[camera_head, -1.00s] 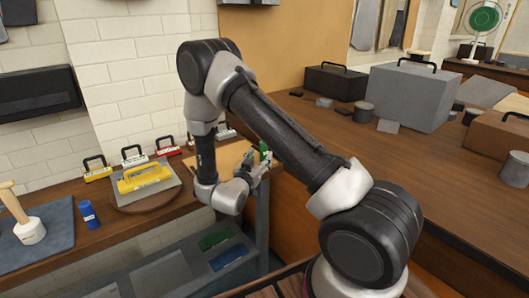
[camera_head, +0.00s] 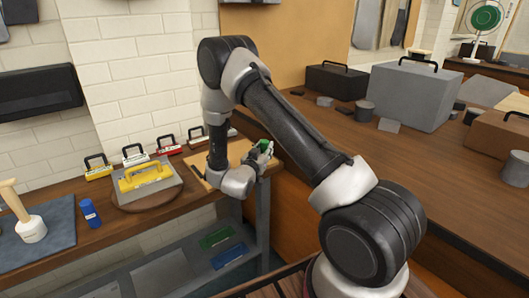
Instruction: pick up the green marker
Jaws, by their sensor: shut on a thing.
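My gripper (camera_head: 262,153) is over the right end of the wooden bench, above a light board (camera_head: 236,148). It is shut on the green marker (camera_head: 264,145), which shows as a small green patch between the fingers. The gripper and wrist cover most of the marker, so its full length and tilt are hard to tell. I cannot tell whether the marker touches the board.
A blue cylinder (camera_head: 90,213) and a mallet (camera_head: 28,223) stand at the left of the bench. A yellow-handled float (camera_head: 145,177) lies on a round board. Dark-handled blocks (camera_head: 97,168) line the wall. A large grey box (camera_head: 402,95) stands on the right-hand counter.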

